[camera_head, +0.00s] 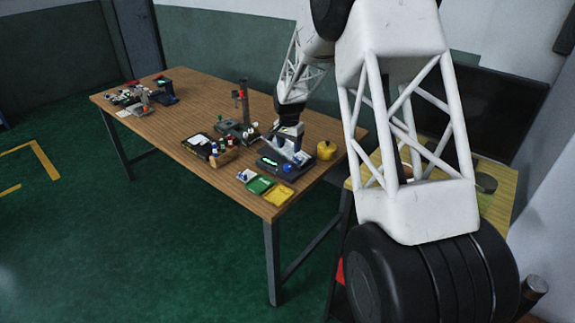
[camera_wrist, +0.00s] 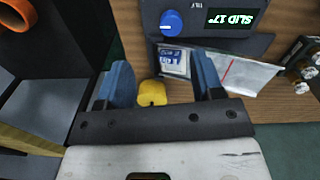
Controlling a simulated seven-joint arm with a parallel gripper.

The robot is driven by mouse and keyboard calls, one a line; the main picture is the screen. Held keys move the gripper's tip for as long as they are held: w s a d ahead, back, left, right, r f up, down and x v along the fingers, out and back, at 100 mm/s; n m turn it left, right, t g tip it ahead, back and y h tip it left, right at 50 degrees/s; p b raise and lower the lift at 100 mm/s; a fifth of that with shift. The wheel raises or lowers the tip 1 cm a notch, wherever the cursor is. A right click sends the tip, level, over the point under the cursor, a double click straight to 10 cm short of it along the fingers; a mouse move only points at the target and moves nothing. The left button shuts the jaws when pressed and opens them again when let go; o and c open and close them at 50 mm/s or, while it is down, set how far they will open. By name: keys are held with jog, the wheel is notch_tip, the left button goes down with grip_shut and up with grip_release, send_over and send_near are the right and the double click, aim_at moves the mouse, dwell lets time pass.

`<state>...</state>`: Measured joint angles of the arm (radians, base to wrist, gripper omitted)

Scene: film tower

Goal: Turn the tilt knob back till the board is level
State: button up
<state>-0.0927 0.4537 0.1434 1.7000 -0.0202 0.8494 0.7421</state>
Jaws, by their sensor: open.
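The tilt knob (camera_wrist: 171,22) is a round blue knob with a pale mark, on a dark device with a lit green display (camera_wrist: 233,18). The display seems to read "SLID 17". In the head view the knob (camera_head: 287,168) and dark device (camera_head: 268,167) are near the table's right end. A pale sloping piece above the device may be the board; I cannot tell. My gripper (camera_wrist: 164,78) has its two blue fingers apart, with nothing held. In the wrist view the knob lies ahead of the fingertips, not between them. In the head view my gripper (camera_head: 291,138) is over the device.
A yellow pot (camera_head: 326,150) stands right of the device; green (camera_head: 259,185) and yellow (camera_head: 278,196) trays lie in front. A clear packet (camera_wrist: 235,75) lies beside the device. A stand (camera_head: 242,105) and a tray of small items (camera_head: 200,146) are to the left.

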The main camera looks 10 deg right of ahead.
aim_at(287, 165)
jog(key=shift+w+a+f, duration=0.25)
jog(key=shift+w+f, duration=0.7)
jog(key=shift+f, duration=0.3)
jog(key=shift+f, duration=0.1)
jog(key=shift+f, duration=3.75)
jog(key=c, duration=0.9)
